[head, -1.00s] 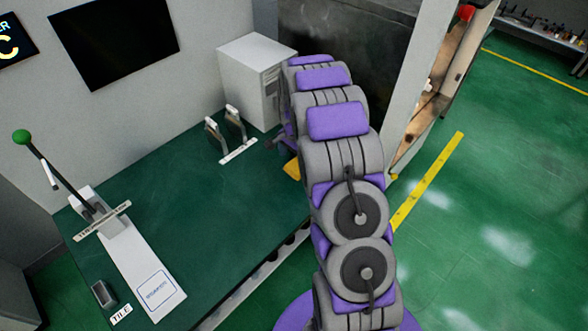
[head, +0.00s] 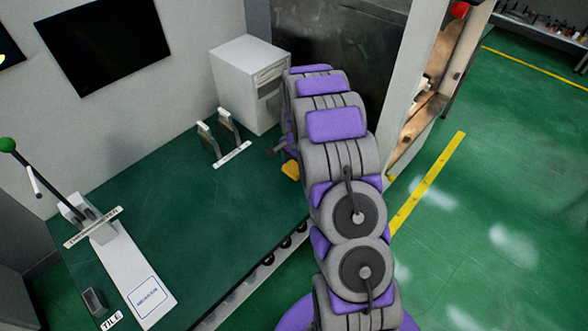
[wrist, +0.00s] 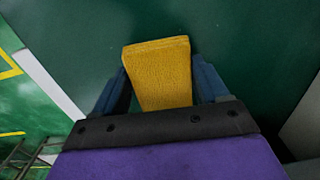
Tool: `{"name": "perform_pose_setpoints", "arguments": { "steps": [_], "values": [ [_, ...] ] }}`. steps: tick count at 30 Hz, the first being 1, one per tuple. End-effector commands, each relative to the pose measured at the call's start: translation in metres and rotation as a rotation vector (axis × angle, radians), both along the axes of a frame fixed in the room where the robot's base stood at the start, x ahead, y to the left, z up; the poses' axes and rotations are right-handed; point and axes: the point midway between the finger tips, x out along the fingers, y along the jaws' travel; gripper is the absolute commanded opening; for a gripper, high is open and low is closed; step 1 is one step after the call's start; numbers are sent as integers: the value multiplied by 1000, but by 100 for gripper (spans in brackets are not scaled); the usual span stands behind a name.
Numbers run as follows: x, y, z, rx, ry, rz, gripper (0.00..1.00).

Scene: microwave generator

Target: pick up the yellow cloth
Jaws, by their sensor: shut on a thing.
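The yellow cloth (wrist: 160,72) is a folded block between the two dark blue fingers of my gripper (wrist: 162,85) in the wrist view. My gripper is shut on it, one finger on each side. In the head view a small part of the yellow cloth (head: 291,170) shows at the left of my arm, over the right edge of the green bench. Most of the gripper is hidden behind my arm there. I cannot tell how far the cloth is above the bench.
The green bench top (head: 200,200) is clear in its middle. A white box-shaped unit (head: 245,85) and a small metal holder (head: 222,140) stand at its back. A lever tool on a white plate (head: 130,270) is at the left. Open green floor (head: 500,200) lies right.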

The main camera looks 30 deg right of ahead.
Motion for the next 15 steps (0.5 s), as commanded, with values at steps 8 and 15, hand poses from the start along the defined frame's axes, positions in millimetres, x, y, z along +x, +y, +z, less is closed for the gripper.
{"name": "perform_pose_setpoints", "arguments": {
  "steps": [8, 15],
  "values": [
    [-2, 7, -2, -5, 9, 1, 45],
    [-2, 5, 12, -3, 5, 1, 45]
  ]
}}
